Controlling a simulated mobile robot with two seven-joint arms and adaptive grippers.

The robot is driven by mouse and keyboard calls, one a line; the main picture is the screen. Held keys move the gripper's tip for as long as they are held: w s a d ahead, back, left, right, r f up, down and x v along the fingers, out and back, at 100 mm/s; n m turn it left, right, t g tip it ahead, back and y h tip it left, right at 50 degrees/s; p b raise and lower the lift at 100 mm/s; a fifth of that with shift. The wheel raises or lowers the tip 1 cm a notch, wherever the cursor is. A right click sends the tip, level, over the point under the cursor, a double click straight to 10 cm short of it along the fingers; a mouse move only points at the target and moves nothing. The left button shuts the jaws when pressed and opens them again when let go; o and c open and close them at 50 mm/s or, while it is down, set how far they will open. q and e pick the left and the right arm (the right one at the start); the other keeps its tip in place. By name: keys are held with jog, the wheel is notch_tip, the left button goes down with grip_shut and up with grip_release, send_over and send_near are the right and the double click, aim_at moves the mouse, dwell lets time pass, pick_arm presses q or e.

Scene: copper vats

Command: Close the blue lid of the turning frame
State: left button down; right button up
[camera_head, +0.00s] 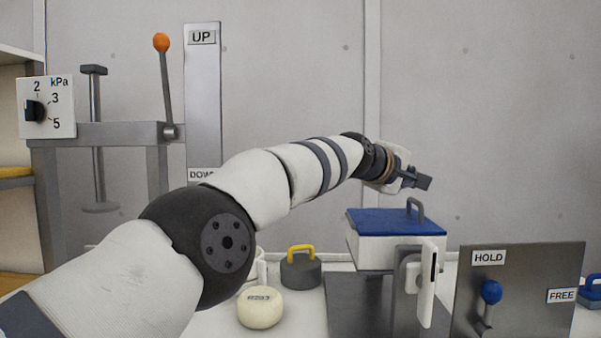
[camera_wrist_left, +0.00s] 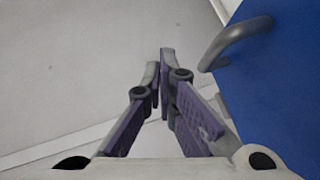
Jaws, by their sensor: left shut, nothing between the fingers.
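The blue lid (camera_head: 385,222) lies flat on top of the white box of the turning frame (camera_head: 368,252), with no gap that I can see. A grey loop handle (camera_head: 415,208) stands up from the lid. My left gripper (camera_head: 424,183) is shut and empty, just above the handle and apart from it. In the left wrist view the shut fingers (camera_wrist_left: 163,62) are at the centre, with the blue lid (camera_wrist_left: 285,85) and its handle (camera_wrist_left: 236,42) to their right. My right gripper is not in view.
A white upright plate (camera_head: 432,285) is at the frame's right side. Beside it stands a grey HOLD/FREE panel (camera_head: 540,280) with a blue-knobbed lever (camera_head: 491,293). A dark weight with a yellow handle (camera_head: 301,268) and a cream round block (camera_head: 260,308) sit left of the frame.

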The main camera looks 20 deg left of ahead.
pick_arm(q)
jog(key=shift+w+d+f, duration=0.15)
jog(key=shift+d+f, duration=0.15)
jog(key=shift+f, duration=0.3)
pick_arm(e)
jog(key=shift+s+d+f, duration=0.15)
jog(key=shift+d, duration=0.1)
pick_arm(q)
jog(key=s+r+p, duration=0.4)
jog(key=s+r, duration=0.3)
jog(key=r, duration=0.3)
jog(key=shift+r, duration=0.35)
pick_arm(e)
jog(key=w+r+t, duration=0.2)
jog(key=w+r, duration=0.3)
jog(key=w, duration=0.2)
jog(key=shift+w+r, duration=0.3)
